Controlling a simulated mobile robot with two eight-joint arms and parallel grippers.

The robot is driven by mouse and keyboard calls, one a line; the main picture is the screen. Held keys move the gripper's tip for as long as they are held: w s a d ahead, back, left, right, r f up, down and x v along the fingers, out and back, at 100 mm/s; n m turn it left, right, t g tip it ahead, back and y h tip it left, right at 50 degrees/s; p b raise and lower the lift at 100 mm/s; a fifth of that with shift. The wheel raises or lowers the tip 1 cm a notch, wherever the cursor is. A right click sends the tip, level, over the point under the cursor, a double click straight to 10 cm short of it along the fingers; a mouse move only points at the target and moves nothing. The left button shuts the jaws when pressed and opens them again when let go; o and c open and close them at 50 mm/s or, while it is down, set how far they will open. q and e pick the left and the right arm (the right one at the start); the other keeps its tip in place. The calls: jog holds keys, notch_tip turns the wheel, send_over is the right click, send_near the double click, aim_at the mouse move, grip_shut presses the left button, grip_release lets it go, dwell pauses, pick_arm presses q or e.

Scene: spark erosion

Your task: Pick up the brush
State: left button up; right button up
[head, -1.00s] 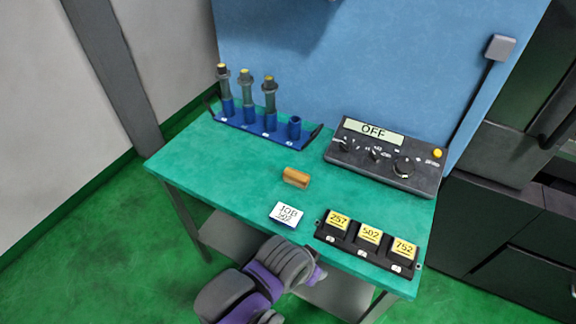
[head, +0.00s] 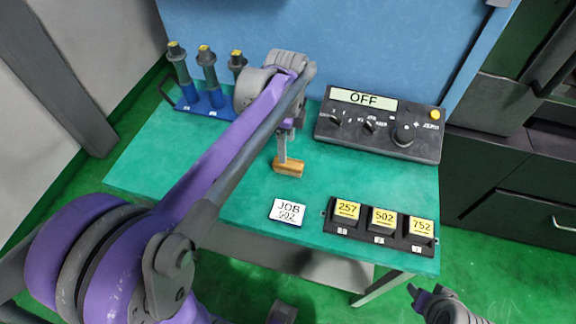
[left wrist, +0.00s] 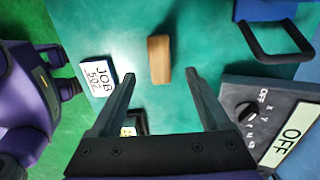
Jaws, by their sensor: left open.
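The brush (head: 288,168) is a small block with a wooden-brown top, lying on the green table between the job card and the control box. My left gripper (head: 290,157) hangs above it, pointing down, and partly covers its far side in the head view. In the left wrist view the brush (left wrist: 159,59) shows whole, ahead of and between the two spread fingers of the left gripper (left wrist: 159,78). The fingers look empty, and I see no contact. My right gripper (head: 430,294) is low at the right, off the table's front edge; its opening is unclear.
A white job card (head: 287,210) reading 502 and a black tray (head: 378,238) with yellow tags 257, 502 and 752 lie near the front edge. The control box (head: 378,135) reads OFF. A blue rack (head: 205,111) of electrode holders stands behind my left arm.

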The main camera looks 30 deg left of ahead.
aim_at(288, 162)
pick_arm(q)
notch_tip(288, 162, down, 3)
jog(key=shift+d+f, duration=0.1)
jog(key=shift+d, duration=0.05)
jog(key=shift+f, duration=2.65)
grip_shut()
